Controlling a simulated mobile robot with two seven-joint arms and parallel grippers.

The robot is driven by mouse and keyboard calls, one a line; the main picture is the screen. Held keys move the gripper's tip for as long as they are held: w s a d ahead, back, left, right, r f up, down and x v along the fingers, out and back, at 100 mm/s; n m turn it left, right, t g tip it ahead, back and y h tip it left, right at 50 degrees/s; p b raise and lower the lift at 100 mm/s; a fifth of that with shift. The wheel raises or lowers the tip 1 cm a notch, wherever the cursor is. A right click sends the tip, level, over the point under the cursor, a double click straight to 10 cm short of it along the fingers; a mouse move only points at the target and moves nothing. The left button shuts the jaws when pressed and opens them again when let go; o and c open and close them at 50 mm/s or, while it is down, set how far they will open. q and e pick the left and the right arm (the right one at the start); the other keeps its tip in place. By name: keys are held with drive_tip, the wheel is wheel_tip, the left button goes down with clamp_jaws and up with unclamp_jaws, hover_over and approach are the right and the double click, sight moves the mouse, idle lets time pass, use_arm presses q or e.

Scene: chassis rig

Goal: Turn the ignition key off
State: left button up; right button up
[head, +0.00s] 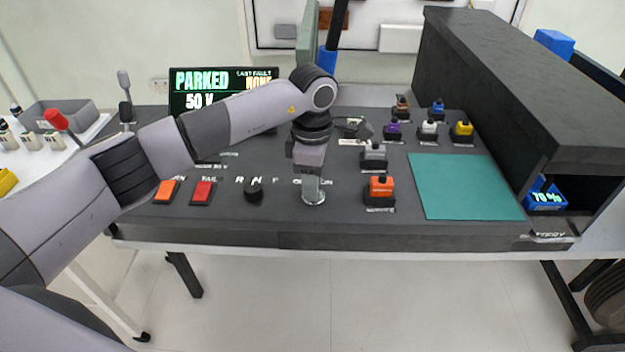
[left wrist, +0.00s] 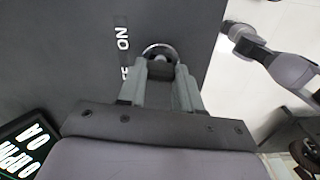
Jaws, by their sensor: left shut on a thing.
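The ignition switch shows as a round metal ring (head: 314,199) near the front of the dark console, and it also shows in the left wrist view (left wrist: 158,50). My left gripper (head: 312,188) points straight down onto it. Its two grey fingers (left wrist: 160,72) are shut on the ignition key at the ring. The key itself is mostly hidden between the fingers, so its angle is hard to tell. An ON label (left wrist: 122,38) lies beside the ring, and a second label below it is partly covered. My right arm shows at the edge of the left wrist view, its gripper (left wrist: 232,28) small and unclear.
A display (head: 222,90) reads PARKED and 50 V. Orange (head: 167,192) and red (head: 203,192) switches and a black knob (head: 253,190) sit left of the key. An orange-topped connector (head: 380,190) stands to its right, before a green mat (head: 466,188) and a dark housing (head: 520,90).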

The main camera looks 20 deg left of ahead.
use_arm(q)
drive_tip(key=n, duration=0.3)
drive_tip(key=shift+n, duration=2.2)
drive_tip(key=o, duration=1)
drive_tip(key=shift+o, duration=0.2)
drive_tip(key=shift+r, duration=3.6)
